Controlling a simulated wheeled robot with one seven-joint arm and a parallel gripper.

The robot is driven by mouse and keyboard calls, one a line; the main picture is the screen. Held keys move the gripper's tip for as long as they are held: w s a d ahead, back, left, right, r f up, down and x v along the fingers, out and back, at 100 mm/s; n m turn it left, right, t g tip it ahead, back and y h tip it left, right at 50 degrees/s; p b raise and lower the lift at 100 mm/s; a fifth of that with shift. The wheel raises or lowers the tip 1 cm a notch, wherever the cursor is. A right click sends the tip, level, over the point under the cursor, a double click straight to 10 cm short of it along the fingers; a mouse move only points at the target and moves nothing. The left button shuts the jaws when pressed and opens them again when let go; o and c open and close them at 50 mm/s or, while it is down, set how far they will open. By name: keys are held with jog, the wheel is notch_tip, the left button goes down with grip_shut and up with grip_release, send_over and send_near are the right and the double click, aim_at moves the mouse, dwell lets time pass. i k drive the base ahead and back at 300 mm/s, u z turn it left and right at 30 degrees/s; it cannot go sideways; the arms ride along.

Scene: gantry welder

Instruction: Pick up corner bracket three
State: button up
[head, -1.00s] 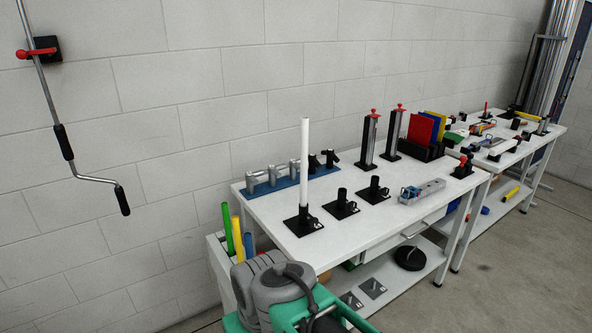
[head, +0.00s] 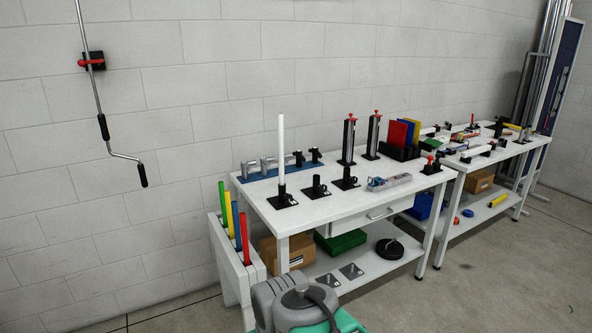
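No part in the head view is clearly marked as corner bracket three, so I cannot tell which one it is. Two flat dark grey plates with small light marks, a nearer plate (head: 328,281) and a farther plate (head: 352,270), lie on the near bench's lower shelf. On the benchtop (head: 333,207), a blue rack (head: 240,179) holds several grey and black fittings. In front of it, three black square bases carry upright posts; the left one holds a tall white tube (head: 281,150). My gripper is out of view; grey and green parts of my own body show at the bottom.
A bin (head: 231,262) with coloured tubes stands at the bench's left end. A cardboard box (head: 297,250), green bin (head: 341,243) and black disc (head: 389,249) sit on the lower shelf. A second bench (head: 500,150) stands beyond. The right floor is mostly clear.

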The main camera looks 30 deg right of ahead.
aim_at(287, 155)
jog(key=z, duration=0.8)
jog(key=i, duration=0.3)
jog(key=z, duration=0.75)
jog(key=i, duration=0.8)
jog(key=z, duration=0.25)
jog(key=i, duration=0.95)
jog(key=u, duration=1.05)
jog(key=i, duration=0.7)
jog(key=u, duration=0.8)
